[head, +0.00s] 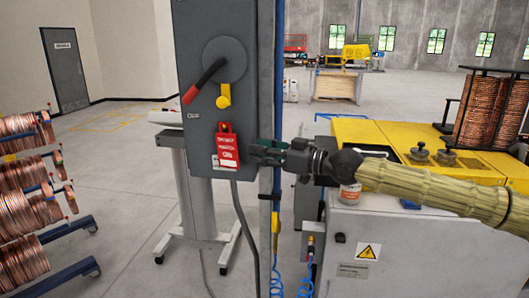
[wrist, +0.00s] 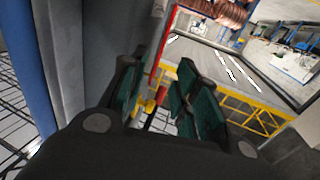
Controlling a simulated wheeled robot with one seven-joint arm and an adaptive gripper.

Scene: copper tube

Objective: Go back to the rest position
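My gripper (head: 264,153) is at the right edge of the grey switch box (head: 243,95), beside a red lockout tag (head: 228,150). My arm reaches in from the right in a tan sleeve. In the wrist view the green-padded fingers (wrist: 160,98) stand apart with a gap between them and nothing held. Red and yellow parts show beyond the gap. Whether the fingers touch the box's edge I cannot tell. The box has a black lever with a red grip (head: 203,81) and a yellow lock piece (head: 223,97) below it.
A blue-and-grey post (head: 279,60) stands right beside the gripper. A yellow-topped machine (head: 375,133) lies under my arm, with a copper coil rack (head: 487,110) behind it. Copper coils on blue stands (head: 30,212) are at left. Open floor lies at left centre.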

